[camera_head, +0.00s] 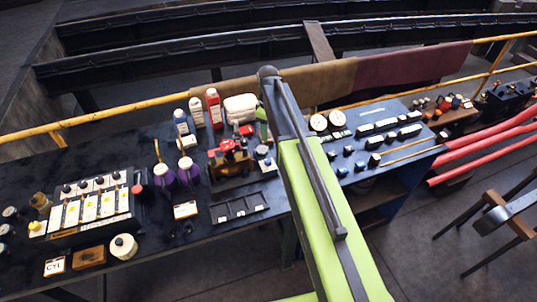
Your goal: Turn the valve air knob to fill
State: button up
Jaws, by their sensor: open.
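I cannot tell which knob is the valve air knob, as no label for it is legible. A blue panel (393,109) at right of centre carries two round pale dials (318,123) and several small dark knobs and blocks. A dark control box (92,203) at the left has a row of cream plates with dark knobs on top and a red knob (137,189) at its right end. My green arm reaches up the middle of the view and covers part of the bench between them. My gripper cannot be made out; the arm hides that area.
The dark bench (165,225) holds purple-based bottles (188,172), a red bottle (213,108), a small brown-and-red engine model (230,158) and a black slotted tray (239,207). A yellow rail (100,119) runs behind. Red pipes (484,140) and a wooden stand (497,222) are at right.

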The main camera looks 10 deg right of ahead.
aim_at(268, 160)
notch_tip(268, 160, down, 18)
jog(key=b, duration=1.7)
jog(key=shift+r, duration=0.2)
jog(key=shift+c, duration=0.4)
grip_shut()
